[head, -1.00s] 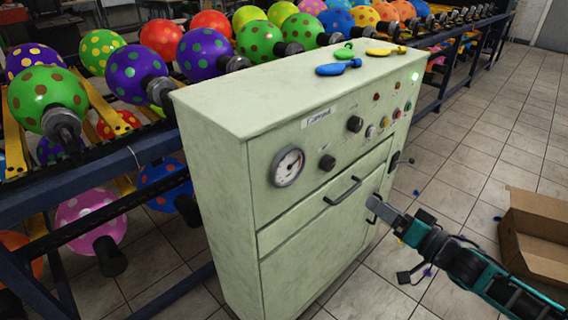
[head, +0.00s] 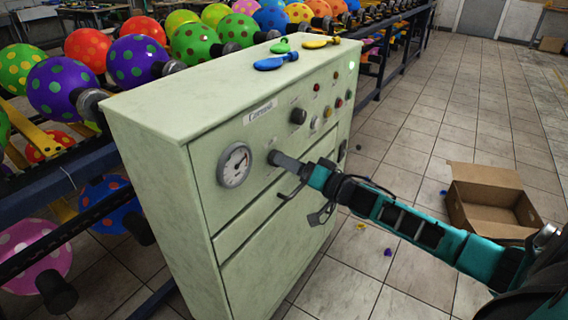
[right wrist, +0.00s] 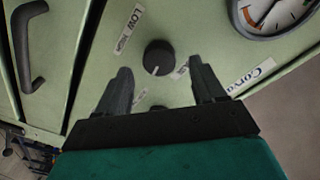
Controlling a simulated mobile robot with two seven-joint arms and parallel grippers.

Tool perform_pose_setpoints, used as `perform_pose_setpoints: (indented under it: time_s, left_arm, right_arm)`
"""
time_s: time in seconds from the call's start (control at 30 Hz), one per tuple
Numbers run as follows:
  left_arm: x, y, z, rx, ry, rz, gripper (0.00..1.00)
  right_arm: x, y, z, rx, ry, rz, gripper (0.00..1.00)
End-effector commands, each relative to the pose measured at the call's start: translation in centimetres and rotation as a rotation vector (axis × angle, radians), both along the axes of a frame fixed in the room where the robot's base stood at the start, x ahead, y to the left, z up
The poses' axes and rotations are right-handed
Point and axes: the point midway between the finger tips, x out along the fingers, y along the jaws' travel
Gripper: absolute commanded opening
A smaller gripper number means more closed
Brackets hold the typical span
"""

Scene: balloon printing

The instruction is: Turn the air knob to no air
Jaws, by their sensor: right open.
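The pale green cabinet (head: 155,185) stands in the middle of the head view. A black round knob (right wrist: 157,58) with a white pointer mark is on its front panel. Labels beside it include LOW, and part of the lettering is hard to read. In the right wrist view this knob lies just beyond and between the two fingertips of my right gripper (right wrist: 160,78), which is open. I cannot tell if they touch it. In the head view my right gripper (head: 280,160) is at the panel, just right of the gauge (head: 235,164). My left gripper is out of view.
A second black knob (head: 298,116) and several small buttons sit further right on the panel. A black handle (right wrist: 27,45) is below the near knob. Deflated balloons (head: 276,62) lie on top. A balloon rack (head: 40,165) stands left; a cardboard box (head: 490,200) is on the floor right.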

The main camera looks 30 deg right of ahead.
Motion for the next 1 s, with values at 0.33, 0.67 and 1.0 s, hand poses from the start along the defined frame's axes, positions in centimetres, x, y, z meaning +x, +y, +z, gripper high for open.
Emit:
perform_pose_setpoints:
  time_s: [0.33,0.67,1.0]
  left_arm:
    - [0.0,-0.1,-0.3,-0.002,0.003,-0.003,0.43]
    - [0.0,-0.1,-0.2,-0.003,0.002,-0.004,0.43]
    - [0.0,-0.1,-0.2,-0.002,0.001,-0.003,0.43]
  right_arm:
    - [2.4,0.8,0.0,0.0,0.0,0.0,0.69]
    - [2.4,0.8,0.0,0.0,0.001,0.001,0.64]
    - [2.4,0.8,0.0,0.0,0.001,0.001,0.32]
